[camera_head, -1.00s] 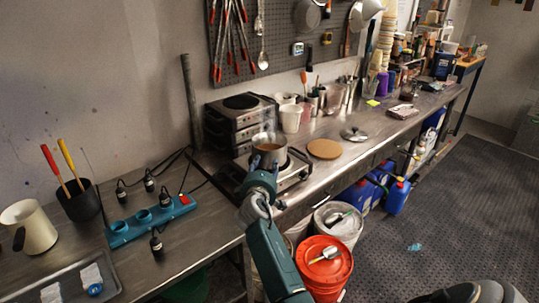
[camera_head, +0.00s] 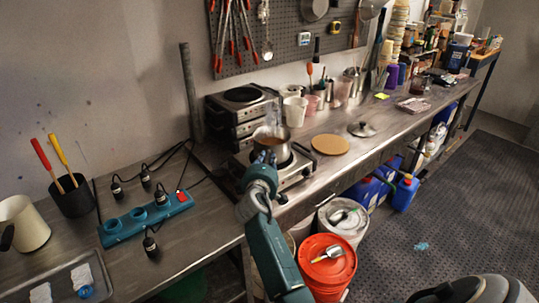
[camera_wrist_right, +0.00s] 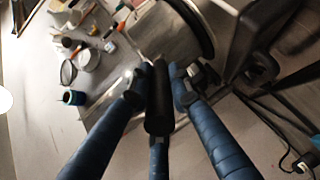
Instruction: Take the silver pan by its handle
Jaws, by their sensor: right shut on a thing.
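The silver pan (camera_head: 271,142) is at the front hotplate on the left part of the long metal bench, with faint steam above it. My right gripper (camera_head: 265,159) is at its near side in the head view. In the right wrist view the pan's silver body (camera_wrist_right: 155,38) is at the top, and its black handle (camera_wrist_right: 158,100) points back between the fingers of my right gripper (camera_wrist_right: 162,84). The gripper is shut on the handle. Whether the pan rests on the plate or is slightly raised, I cannot tell. My left gripper is not in view.
Another hotplate (camera_head: 242,95) stands stacked behind. A round tan board (camera_head: 330,144) and a lid (camera_head: 361,129) lie to the right. A blue power strip (camera_head: 146,219) with cables lies left. A red-lidded bucket (camera_head: 325,270) stands on the floor in front.

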